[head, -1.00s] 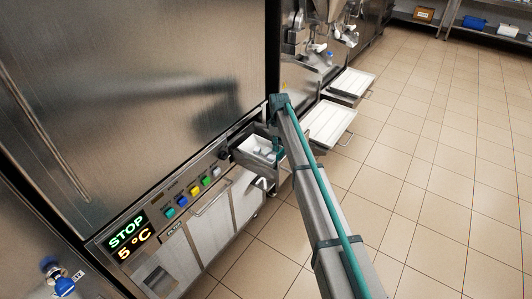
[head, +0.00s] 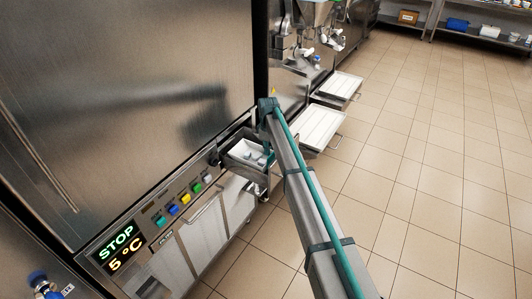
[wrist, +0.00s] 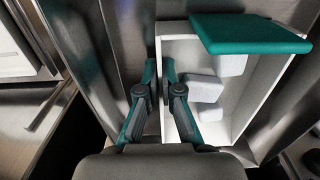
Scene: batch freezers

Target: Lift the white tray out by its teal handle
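The white tray (wrist: 270,85) sits inside an open steel drawer on the freezer front, holding several pale blocks. It also shows in the head view (head: 239,149). Its teal handle (wrist: 250,33) is a flat bar across the tray's far end in the wrist view. My gripper (wrist: 160,68) points down at the tray's left side, beside its left wall and apart from the handle. The fingertips are close together with a narrow gap. Whether they pinch the tray wall is unclear. In the head view, my arm partly covers the drawer and the handle cannot be made out.
The freezer panel with coloured buttons and a STOP display (head: 118,243) is left of the drawer. Two white drip trays (head: 320,126) jut out farther back from neighbouring machines. Steel walls flank the tray closely. The tiled floor (head: 430,180) at right is clear.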

